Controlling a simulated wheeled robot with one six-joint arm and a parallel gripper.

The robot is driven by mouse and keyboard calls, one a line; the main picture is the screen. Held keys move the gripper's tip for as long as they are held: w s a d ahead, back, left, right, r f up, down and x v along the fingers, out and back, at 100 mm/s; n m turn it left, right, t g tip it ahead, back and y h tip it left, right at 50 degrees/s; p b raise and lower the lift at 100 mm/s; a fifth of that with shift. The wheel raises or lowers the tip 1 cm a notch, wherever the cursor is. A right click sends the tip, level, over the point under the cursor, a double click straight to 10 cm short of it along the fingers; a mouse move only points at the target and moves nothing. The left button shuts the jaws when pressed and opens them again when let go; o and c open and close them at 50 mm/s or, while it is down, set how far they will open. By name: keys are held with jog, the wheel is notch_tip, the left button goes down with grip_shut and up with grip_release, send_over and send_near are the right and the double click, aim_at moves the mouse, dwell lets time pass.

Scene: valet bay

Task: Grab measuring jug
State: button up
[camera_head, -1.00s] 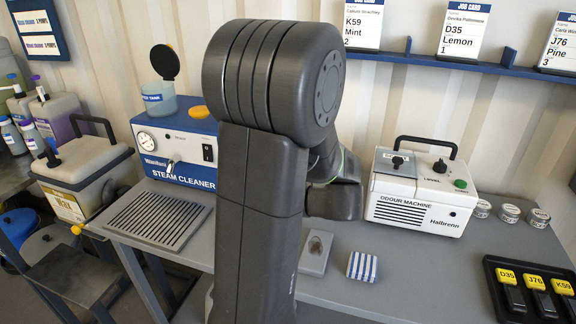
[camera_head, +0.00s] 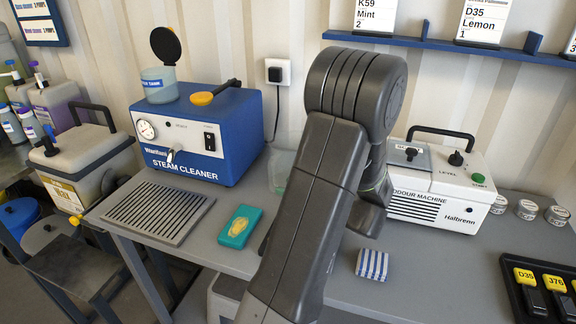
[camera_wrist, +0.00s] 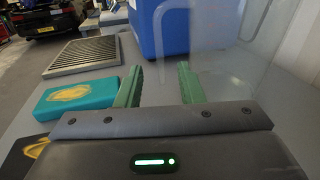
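A clear, see-through vessel that looks like the measuring jug (camera_head: 281,160) stands on the bench just right of the blue steam cleaner in the head view. My arm hides its right part. In the wrist view, a hazy transparent surface (camera_wrist: 232,50) fills the area ahead and right of my gripper (camera_wrist: 160,84); it seems to be the jug, but its outline is unclear. My gripper's green fingers are apart, with grey bench visible between them. I cannot tell whether the right finger touches the clear surface. In the head view my arm hides most of the gripper.
The steam cleaner (camera_head: 200,135) stands behind, with a slatted grille (camera_head: 158,212) before it. A teal box (camera_head: 240,226) lies left of my gripper. The odour machine (camera_head: 437,185), a striped block (camera_head: 372,264) and a black key tray (camera_head: 520,285) are to the right.

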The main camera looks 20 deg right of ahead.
aim_at(275, 182)
jog(key=x, duration=0.6)
jog(key=shift+w+p, duration=0.1)
jog(key=shift+p, duration=0.25)
jog(key=shift+c, duration=0.3)
grip_shut()
